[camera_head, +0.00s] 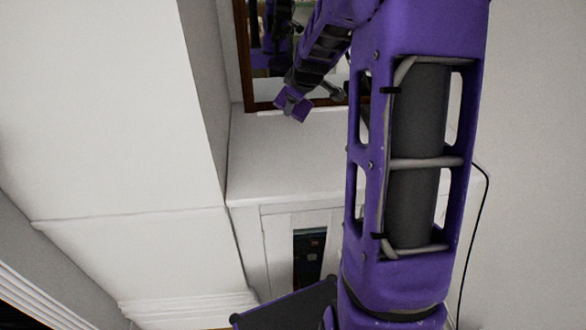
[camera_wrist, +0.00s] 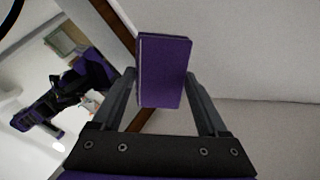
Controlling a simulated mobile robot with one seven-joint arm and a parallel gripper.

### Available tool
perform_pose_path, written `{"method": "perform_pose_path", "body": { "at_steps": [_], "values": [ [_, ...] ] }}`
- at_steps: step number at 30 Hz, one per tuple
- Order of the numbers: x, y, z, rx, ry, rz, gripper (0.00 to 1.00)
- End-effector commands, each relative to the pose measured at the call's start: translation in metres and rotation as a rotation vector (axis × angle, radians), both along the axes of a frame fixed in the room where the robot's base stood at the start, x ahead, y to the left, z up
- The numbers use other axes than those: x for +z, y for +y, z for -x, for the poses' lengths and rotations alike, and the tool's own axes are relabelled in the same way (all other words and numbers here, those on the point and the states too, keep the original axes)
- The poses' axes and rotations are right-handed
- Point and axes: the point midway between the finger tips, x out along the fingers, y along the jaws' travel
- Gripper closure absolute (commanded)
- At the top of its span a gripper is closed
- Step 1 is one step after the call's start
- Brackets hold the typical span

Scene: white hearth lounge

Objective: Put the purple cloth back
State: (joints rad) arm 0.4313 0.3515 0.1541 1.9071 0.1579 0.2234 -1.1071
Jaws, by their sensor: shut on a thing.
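My gripper (camera_wrist: 160,80) is shut on a purple object (camera_wrist: 165,58) with a flat rectangular face and a paler left edge. It looks like a folded cloth or a thin book; I cannot tell which. The fingers grip it from its left and right sides, and it sticks out past the fingertips. In the head view the purple object (camera_head: 293,106) is at the end of my arm, in front of the mirror's lower edge and above the white mantel ledge. I cannot tell whether it touches the ledge.
A wood-framed mirror (camera_head: 240,60) stands behind the gripper; its glass shows my reflection, also in the wrist view. The white mantel ledge (camera_head: 280,160) looks bare where visible. Below it is a dark fireplace opening (camera_head: 309,255). A white wall block (camera_head: 110,100) stands left.

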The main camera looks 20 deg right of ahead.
Motion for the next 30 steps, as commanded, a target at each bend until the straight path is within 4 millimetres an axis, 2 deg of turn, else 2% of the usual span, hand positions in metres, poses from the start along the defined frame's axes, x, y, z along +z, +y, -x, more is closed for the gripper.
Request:
{"method": "perform_pose_path", "body": {
  "at_steps": [8,15,21,30],
  "values": [
    [-0.005,0.018,0.029,0.083,0.263,-0.03,0.68],
    [0.0,0.04,0.078,0.178,0.542,-0.036,0.68],
    [0.007,0.052,0.106,0.222,0.659,-0.03,0.68],
    [-0.035,0.055,0.11,0.229,0.679,-0.029,0.68]
  ]
}}
